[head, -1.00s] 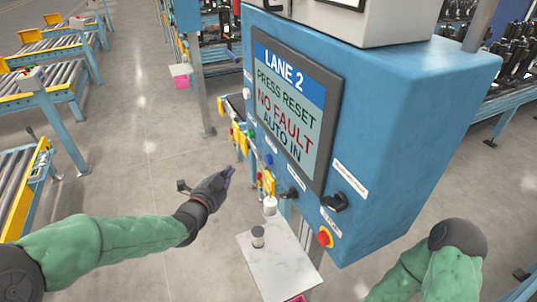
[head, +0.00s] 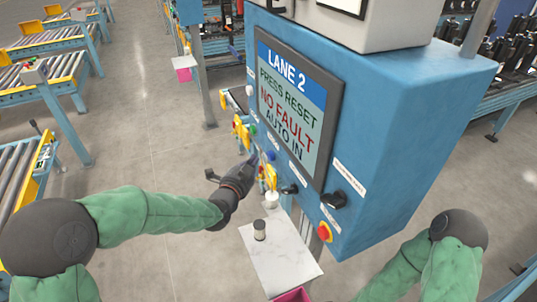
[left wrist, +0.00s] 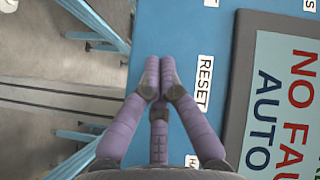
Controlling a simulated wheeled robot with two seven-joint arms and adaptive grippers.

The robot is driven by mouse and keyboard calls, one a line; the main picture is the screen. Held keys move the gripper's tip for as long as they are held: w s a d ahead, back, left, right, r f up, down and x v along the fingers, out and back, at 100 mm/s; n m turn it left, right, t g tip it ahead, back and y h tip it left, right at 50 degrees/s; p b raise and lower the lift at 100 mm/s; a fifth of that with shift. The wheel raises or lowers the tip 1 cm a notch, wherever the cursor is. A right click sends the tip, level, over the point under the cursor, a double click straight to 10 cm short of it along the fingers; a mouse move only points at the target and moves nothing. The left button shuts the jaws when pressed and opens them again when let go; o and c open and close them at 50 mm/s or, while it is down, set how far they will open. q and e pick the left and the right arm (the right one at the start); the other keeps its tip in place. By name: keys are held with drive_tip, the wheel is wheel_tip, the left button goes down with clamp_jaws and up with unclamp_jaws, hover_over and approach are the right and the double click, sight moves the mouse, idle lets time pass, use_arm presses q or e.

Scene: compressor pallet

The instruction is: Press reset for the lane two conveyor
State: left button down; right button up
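The blue control cabinet (head: 410,130) carries a screen (head: 292,120) reading "LANE 2, PRESS RESET, NO FAULT, AUTO IN". A column of buttons and labels runs along the screen's left side, among them a blue button (head: 271,156) and a green button (head: 253,130). My left gripper (head: 251,160) is at this column. In the left wrist view its purple fingers (left wrist: 160,62) are together and empty, beside the "RESET" label (left wrist: 204,83). They cover the panel left of that label, so no reset button shows there. I cannot tell whether the fingertips touch the panel. My right gripper is out of view.
A red emergency stop (head: 324,231) and a black rotary switch (head: 334,200) sit low on the cabinet. A small white shelf (head: 280,262) holding a jar (head: 259,230) is below. Roller conveyors (head: 40,95) stand at the left; open floor lies between.

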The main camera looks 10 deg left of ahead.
use_arm(q)
drive_tip(key=shift+w+d+f, duration=0.1)
drive_tip(key=shift+w+d, duration=0.4)
drive_tip(key=shift+d, duration=0.25)
drive_tip(key=shift+d+b, duration=0.15)
drive_tip(key=shift+b, duration=0.15)
idle(0.8)
drive_tip(key=shift+w+d, duration=0.2)
drive_tip(key=shift+w+d, duration=0.25)
drive_tip(key=shift+d, duration=0.2)
idle(0.9)
drive_tip(key=shift+a+b, duration=0.2)
drive_tip(key=shift+b, duration=0.15)
drive_tip(key=shift+s+a+b, duration=0.4)
drive_tip(key=shift+s+a, duration=0.1)
drive_tip(key=shift+a, duration=0.05)
